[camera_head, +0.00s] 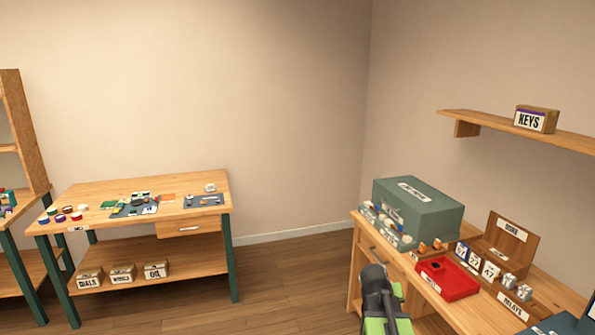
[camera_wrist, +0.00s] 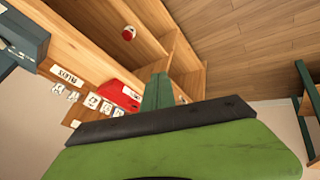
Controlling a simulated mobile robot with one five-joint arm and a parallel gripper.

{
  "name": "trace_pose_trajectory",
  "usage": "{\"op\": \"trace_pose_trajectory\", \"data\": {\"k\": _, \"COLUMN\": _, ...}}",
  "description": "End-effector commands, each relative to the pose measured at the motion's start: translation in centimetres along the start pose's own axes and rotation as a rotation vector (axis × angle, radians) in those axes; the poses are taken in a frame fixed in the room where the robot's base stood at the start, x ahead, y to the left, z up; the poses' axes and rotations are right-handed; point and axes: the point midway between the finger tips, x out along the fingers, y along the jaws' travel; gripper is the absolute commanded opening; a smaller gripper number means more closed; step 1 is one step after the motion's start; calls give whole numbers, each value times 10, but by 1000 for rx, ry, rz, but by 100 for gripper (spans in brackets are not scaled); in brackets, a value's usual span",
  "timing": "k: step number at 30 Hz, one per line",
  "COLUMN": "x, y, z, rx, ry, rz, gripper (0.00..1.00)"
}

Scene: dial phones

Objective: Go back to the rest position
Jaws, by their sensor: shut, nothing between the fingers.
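My gripper (camera_head: 374,272) is at the lower middle right of the head view, with dark and bright green parts, in front of the right workbench (camera_head: 430,293). It is shut and holds nothing. It looks apart from the things on the bench, though its exact distance is hard to tell.
On the right bench stand a green-grey box (camera_head: 425,207), a red tray (camera_head: 447,278) and a wooden holder (camera_head: 510,240) near number cards. A shelf (camera_head: 480,123) with a KEYS box (camera_head: 536,119) hangs above. Another workbench (camera_head: 180,185) is at left. Open floor (camera_head: 290,270) lies between.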

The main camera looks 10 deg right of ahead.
Motion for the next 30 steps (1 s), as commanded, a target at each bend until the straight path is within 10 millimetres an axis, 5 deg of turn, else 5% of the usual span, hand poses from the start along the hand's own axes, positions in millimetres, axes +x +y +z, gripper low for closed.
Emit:
{"op": "trace_pose_trajectory", "data": {"k": 1, "x": -16, "y": -45, "z": 5, "rx": -46, "ry": -8, "rz": -53, "gripper": 0}}
{"op": "trace_pose_trajectory", "data": {"k": 6, "x": -70, "y": -173, "z": 47, "rx": -193, "ry": -91, "rz": -232, "gripper": 0}}
{"op": "trace_pose_trajectory", "data": {"k": 10, "x": -106, "y": -229, "z": 96, "rx": -279, "ry": -204, "rz": -353, "gripper": 0}}
{"op": "trace_pose_trajectory", "data": {"k": 15, "x": -127, "y": -238, "z": 141, "rx": -317, "ry": -372, "rz": -454, "gripper": 0}}
{"op": "trace_pose_trajectory", "data": {"k": 30, "x": -127, "y": -236, "z": 144, "rx": -330, "ry": -388, "rz": -454, "gripper": 0}}
